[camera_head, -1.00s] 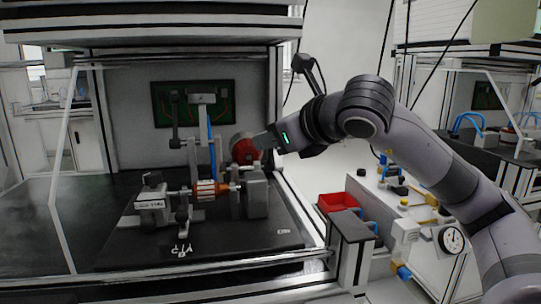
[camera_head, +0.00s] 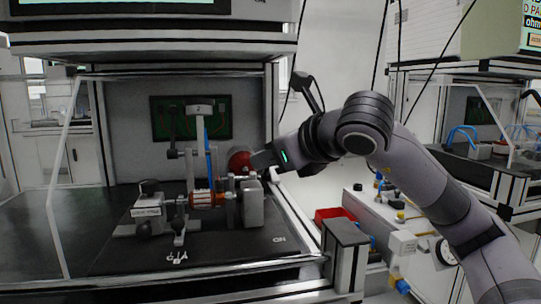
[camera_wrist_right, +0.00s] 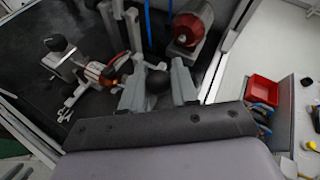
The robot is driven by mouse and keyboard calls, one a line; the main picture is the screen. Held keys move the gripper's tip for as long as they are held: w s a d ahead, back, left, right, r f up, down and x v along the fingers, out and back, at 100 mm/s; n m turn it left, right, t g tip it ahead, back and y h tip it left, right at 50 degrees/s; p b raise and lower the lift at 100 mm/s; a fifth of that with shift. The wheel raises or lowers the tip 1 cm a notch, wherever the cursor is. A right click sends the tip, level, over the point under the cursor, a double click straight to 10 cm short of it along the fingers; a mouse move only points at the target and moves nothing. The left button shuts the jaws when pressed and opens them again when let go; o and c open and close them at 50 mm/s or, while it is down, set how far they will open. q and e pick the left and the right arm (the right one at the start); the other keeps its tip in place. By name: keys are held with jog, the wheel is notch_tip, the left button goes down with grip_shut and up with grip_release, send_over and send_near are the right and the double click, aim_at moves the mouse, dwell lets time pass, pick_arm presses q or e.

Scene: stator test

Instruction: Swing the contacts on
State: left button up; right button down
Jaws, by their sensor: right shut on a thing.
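The test rig stands on a dark plate inside the bench frame. A part with copper-red windings (camera_head: 205,198) lies across the rig's middle and also shows in the right wrist view (camera_wrist_right: 103,72). A grey block (camera_head: 252,204) stands at its right end. My right gripper (camera_wrist_right: 158,84) is shut on a dark rounded knob (camera_wrist_right: 159,79) between its fingers in the right wrist view. In the head view the fingers are hard to make out, and the contacts cannot be told apart clearly. A plate label reading "ON" (camera_head: 279,239) lies right of the block. My left gripper is not in view.
A red motor-like cylinder (camera_wrist_right: 193,22) is close beyond my right gripper. An upright stand (camera_head: 200,108) with a blue cable rises behind the windings. The frame's white side post is close on the right. A red bin (camera_wrist_right: 262,89) sits outside it.

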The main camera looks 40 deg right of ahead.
jog(key=shift+f, duration=0.35)
jog(key=c, duration=1)
grip_release()
jog(key=shift+r, duration=0.1)
jog(key=shift+s+r, duration=0.1)
jog(key=shift+v, duration=3.4)
jog(key=shift+s, duration=0.1)
